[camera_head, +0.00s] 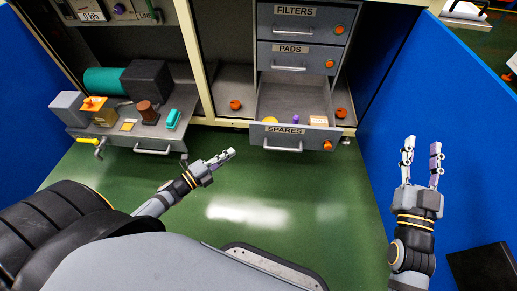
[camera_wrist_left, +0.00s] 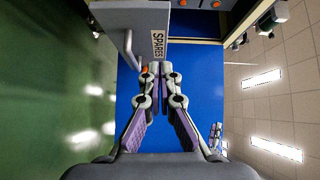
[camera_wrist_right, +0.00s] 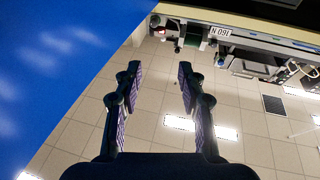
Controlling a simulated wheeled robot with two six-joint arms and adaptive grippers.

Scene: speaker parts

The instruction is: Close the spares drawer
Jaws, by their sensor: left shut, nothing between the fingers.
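The spares drawer (camera_head: 292,134) stands pulled out below the pads drawer, with its SPARES label and bar handle on the front. Inside it lie a yellow round part (camera_head: 270,120), a small purple part (camera_head: 295,119) and a light box (camera_head: 318,120). My left gripper (camera_head: 232,153) is shut and empty, in front of and to the left of the drawer front, apart from it. The drawer front also shows at the top of the left wrist view (camera_wrist_left: 130,17). My right gripper (camera_head: 422,142) is open and empty at the right, pointing up beside the blue wall.
The filters drawer (camera_head: 303,27) and pads drawer (camera_head: 296,60) above are closed. A pulled-out tray (camera_head: 110,137) at left carries several parts. A blue partition (camera_head: 455,120) bounds the right side. The green floor before the cabinet is clear.

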